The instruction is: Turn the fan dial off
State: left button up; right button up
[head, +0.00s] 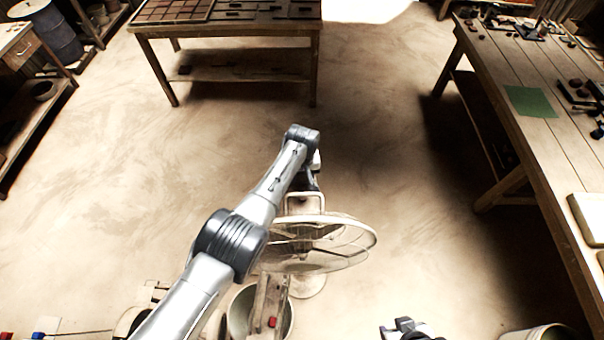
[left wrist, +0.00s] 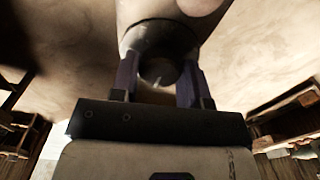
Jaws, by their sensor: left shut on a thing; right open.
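The fan (head: 350,238) stands on the floor near the bottom middle of the head view, with a pale wire cage and a cream housing. My left arm reaches over it from the left. My left gripper (head: 312,182) is at the back of the fan, mostly hidden by my arm. In the left wrist view, its two dark fingers (left wrist: 160,85) are shut on the sides of a round grey dial (left wrist: 160,45) on the cream housing. The dial's marking cannot be read. My right gripper (head: 403,326) is open at the bottom edge, apart from the fan.
A bucket (head: 239,312) stands beside the fan. A wooden table (head: 230,28) with dark tiles is at the back, and a long workbench (head: 510,85) with a green mat (head: 530,101) runs along the right. The floor between them is clear.

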pick_arm(q)
jog(key=shift+n, duration=0.4)
jog(key=o, duration=0.9)
jog(key=shift+o, duration=0.2)
jog(key=shift+r, duration=0.1)
jog(key=shift+r+p, duration=0.3)
notch_tip(320, 180, up, 6)
jog(key=p, duration=0.3)
jog(key=shift+f, duration=0.1)
notch_tip(320, 180, up, 7)
